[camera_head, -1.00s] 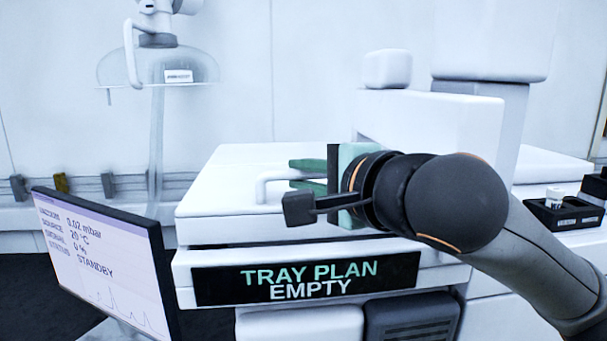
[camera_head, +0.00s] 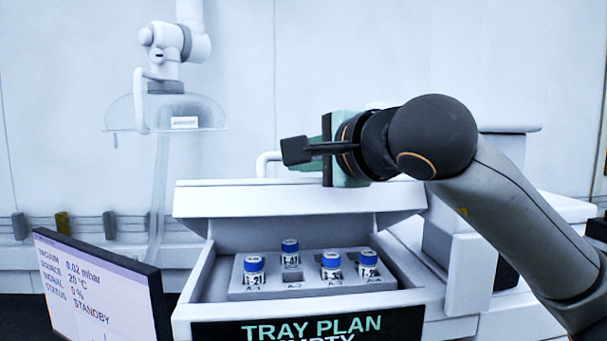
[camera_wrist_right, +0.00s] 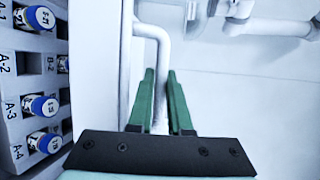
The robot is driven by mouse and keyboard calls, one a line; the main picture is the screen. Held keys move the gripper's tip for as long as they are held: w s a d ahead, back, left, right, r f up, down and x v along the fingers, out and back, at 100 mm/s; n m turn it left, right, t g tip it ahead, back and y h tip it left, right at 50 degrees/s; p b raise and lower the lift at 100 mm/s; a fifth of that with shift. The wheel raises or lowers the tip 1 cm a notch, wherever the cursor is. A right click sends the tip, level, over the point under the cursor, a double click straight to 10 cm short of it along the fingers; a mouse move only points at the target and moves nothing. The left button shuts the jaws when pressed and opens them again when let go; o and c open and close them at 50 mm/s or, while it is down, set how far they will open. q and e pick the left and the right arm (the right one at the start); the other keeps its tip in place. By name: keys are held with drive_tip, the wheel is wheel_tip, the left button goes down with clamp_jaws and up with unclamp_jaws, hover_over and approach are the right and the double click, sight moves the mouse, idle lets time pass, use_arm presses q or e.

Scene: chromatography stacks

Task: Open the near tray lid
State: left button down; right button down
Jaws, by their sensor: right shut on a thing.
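The near tray lid (camera_head: 300,197) is white and tilted up, its front edge raised well above the tray (camera_head: 203,290). Its white bar handle (camera_head: 268,160) shows at the left of my right gripper (camera_head: 318,160). In the right wrist view, the two green fingers of my right gripper (camera_wrist_right: 161,100) stand on either side of the handle (camera_wrist_right: 161,60), shut on it. Inside the tray, a grey rack (camera_head: 310,290) holds several blue-capped vials (camera_head: 331,264), also seen in the right wrist view (camera_wrist_right: 42,107). My left gripper is not in view.
A screen (camera_head: 95,285) reading STANDBY stands at the lower left. A clear dome (camera_head: 165,113) hangs from a white arm at the upper left. A label panel (camera_head: 310,326) reading TRAY PLAN is on the tray's front.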

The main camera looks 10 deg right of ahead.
drive_tip(key=shift+w+r, duration=0.65)
drive_tip(key=c, duration=1.1)
unclamp_jaws()
drive_tip(key=b+v, duration=0.3)
drive_tip(key=v, duration=0.9)
drive_tip(key=shift+s+d, duration=0.1)
drive_tip(key=shift+s, duration=0.1)
